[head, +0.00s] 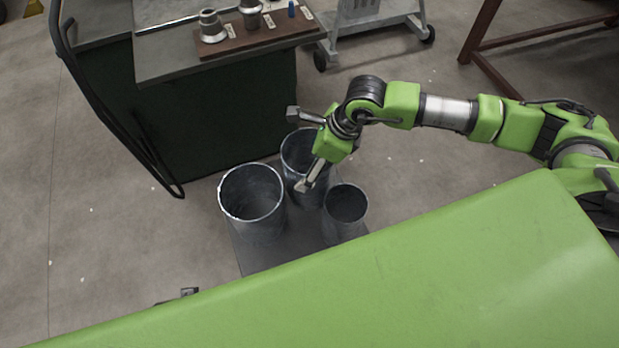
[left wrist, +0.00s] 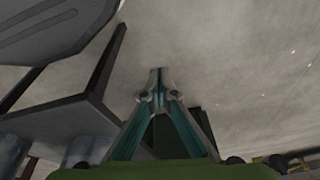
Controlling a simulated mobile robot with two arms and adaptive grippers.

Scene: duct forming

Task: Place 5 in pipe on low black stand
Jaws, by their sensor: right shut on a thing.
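Three grey metal pipes stand upright, open ends up, on the low black stand (head: 262,258). The large left pipe (head: 236,215) is at the front left, the small pipe (head: 345,228) at the right, and another large pipe (head: 291,178) behind and between them. My right gripper (head: 302,152) spans the back pipe's top, with one finger by its near rim and one beyond its far rim. It is shut on that pipe. In the left wrist view my left gripper (left wrist: 157,82) has its fingers together, with nothing visible between them. Pipe bottoms are partly hidden.
A dark green workbench (head: 220,115) stands just behind the stand, with a brown board (head: 262,38) of small fittings on top. A wheeled grey cart (head: 370,22) and a brown metal frame (head: 480,30) are at the back. Floor at left is clear.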

